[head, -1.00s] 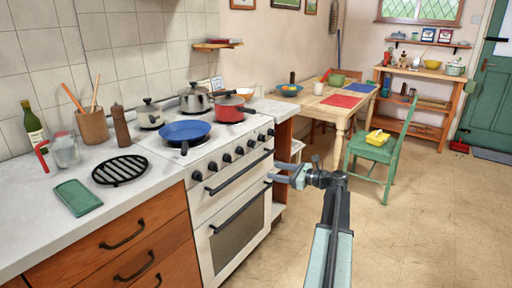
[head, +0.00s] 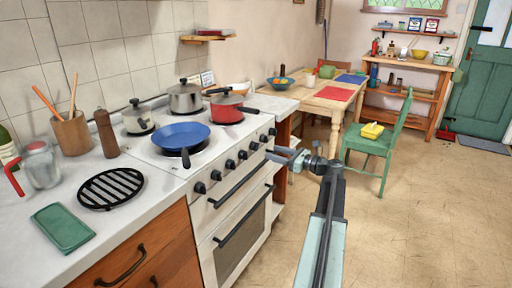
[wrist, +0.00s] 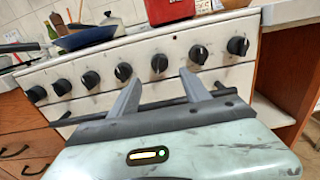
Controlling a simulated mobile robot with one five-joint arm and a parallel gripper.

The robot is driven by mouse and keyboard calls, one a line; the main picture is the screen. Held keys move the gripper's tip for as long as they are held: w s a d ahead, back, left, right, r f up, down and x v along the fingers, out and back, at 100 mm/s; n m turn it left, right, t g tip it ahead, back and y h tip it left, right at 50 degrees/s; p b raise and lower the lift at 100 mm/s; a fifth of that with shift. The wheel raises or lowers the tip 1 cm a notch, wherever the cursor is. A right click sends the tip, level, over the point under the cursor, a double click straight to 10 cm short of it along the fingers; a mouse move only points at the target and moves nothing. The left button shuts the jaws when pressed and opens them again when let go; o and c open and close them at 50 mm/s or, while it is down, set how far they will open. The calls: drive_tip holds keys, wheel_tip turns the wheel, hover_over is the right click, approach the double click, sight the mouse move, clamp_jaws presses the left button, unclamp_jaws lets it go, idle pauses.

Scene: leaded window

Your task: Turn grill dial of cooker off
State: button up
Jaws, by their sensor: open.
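The white cooker (head: 205,222) stands in the left counter, with a row of several black dials (head: 230,165) along its front panel. In the wrist view the dials cross the panel, including a middle one (wrist: 159,63) and the far-right one (wrist: 238,46). I cannot read which is the grill dial. Pale marks show on some dials, but their settings are unclear. My gripper (head: 277,156) is in front of the panel's right part. In the wrist view its two fingers (wrist: 162,77) are apart and empty, pointing toward the middle-right dials, and I see no contact.
Oven door handles (head: 240,183) stick out below the dials. A blue pan (head: 181,134) and a red pot (head: 227,113) stand on the hob. A green chair (head: 377,145) and wooden table (head: 318,98) stand beyond. The floor right of my arm is clear.

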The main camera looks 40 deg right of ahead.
sight(255, 146)
drive_tip(key=x, duration=0.8)
drive_tip(key=shift+s, duration=0.1)
drive_tip(key=c, duration=1.2)
drive_tip(key=shift+d, duration=0.2)
drive_tip(key=shift+a, duration=0.15)
